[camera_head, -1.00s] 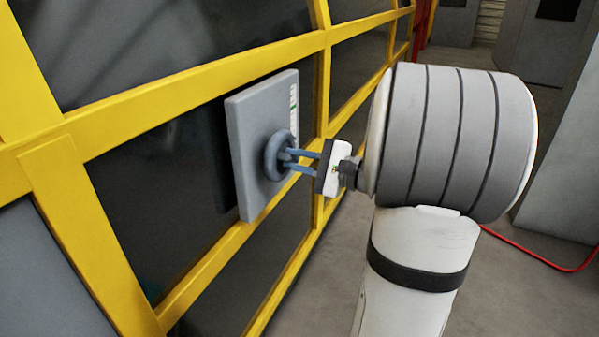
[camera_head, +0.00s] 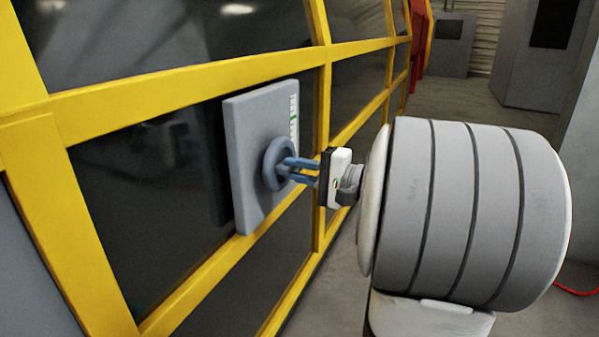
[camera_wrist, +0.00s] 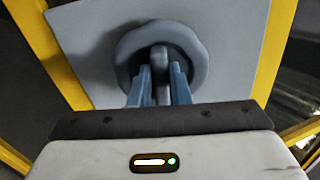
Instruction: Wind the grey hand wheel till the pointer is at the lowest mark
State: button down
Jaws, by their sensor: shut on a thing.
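The grey hand wheel (camera_head: 274,165) sits on the front of a light grey panel (camera_head: 243,110) fixed to the yellow frame. My gripper (camera_head: 287,171) is shut on the hand wheel, with its blue fingers reaching in to the wheel's middle. In the wrist view the wheel (camera_wrist: 130,50) is a dark ring with a raised bar at its centre, and my gripper's fingers (camera_wrist: 160,85) stand on either side of that bar. A pale scale strip with green marks (camera_head: 294,118) runs down the panel's right edge.
Yellow frame bars (camera_head: 180,85) with dark panes surround the panel. Grey cabinets (camera_head: 540,55) stand at the far right back. A red cable (camera_head: 577,291) lies on the floor at right. Open floor (camera_head: 460,100) lies beyond my arm.

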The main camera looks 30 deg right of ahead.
jog(key=c, duration=1.4)
grip_release()
jog(key=shift+o, duration=0.2)
jog(key=shift+d, duration=0.1)
jog(key=p+v, duration=0.2)
jog(key=v, duration=0.5)
jog(key=shift+s+d+p, duration=0.2)
jog(key=shift+s+p, duration=0.1)
jog(key=shift+p, duration=0.05)
